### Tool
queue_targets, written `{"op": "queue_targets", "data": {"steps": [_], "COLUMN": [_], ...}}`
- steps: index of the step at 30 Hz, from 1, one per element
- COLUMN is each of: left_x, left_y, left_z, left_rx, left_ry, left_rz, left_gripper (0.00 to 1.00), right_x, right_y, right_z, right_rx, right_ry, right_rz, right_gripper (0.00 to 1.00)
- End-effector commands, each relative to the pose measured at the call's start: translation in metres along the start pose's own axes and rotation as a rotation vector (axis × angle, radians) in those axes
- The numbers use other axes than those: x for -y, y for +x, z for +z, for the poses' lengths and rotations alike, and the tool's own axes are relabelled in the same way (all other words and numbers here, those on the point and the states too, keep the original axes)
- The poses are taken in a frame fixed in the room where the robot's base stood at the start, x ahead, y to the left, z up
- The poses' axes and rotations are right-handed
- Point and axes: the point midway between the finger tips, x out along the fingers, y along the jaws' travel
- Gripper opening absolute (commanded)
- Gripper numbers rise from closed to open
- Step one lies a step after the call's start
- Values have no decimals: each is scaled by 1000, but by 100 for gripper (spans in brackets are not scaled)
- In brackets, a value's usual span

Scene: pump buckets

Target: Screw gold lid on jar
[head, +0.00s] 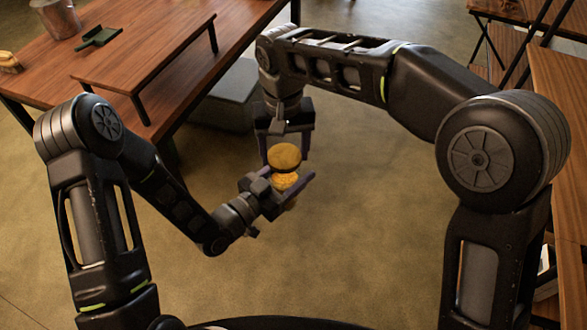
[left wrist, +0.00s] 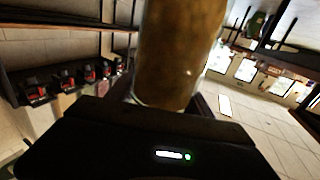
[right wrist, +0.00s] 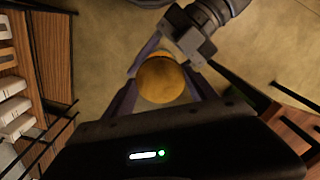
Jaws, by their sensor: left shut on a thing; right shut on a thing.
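The gold lid (head: 284,156) is a flat round disc between the fingers of my right gripper (head: 284,146), which is shut on it from the far side. The lid also shows face-on in the right wrist view (right wrist: 161,79). The jar (head: 284,181), with yellow-brown contents, is right below the lid. My left gripper (head: 284,190) is shut around the jar and holds it in the air. The jar fills the top middle of the left wrist view (left wrist: 180,50). I cannot tell whether lid and jar rim touch.
A wooden table (head: 35,75) at upper left carries a low riser (head: 150,50), a metal bucket (head: 56,17), a dark green item (head: 98,37) and a brush (head: 9,62). A grey box (head: 232,95) is on the floor. Wooden shelving (head: 560,90) stands right. Open floor lies below the grippers.

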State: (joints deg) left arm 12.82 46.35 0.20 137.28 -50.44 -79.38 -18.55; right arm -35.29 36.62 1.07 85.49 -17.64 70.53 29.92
Motion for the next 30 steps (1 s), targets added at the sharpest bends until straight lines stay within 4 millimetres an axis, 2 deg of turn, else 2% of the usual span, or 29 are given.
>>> {"op": "queue_targets", "data": {"steps": [8, 30], "left_x": [0, 0], "left_y": [0, 0], "left_z": [-1, -1], "left_rx": [-3, -3], "left_ry": [1, 1], "left_rz": [0, 1], "left_gripper": [0, 0], "right_x": [0, 0], "right_y": [18, 17], "right_z": [0, 1], "right_rx": [0, 0], "right_ry": [0, 0], "right_rz": [0, -1], "right_gripper": [22, 22]}}
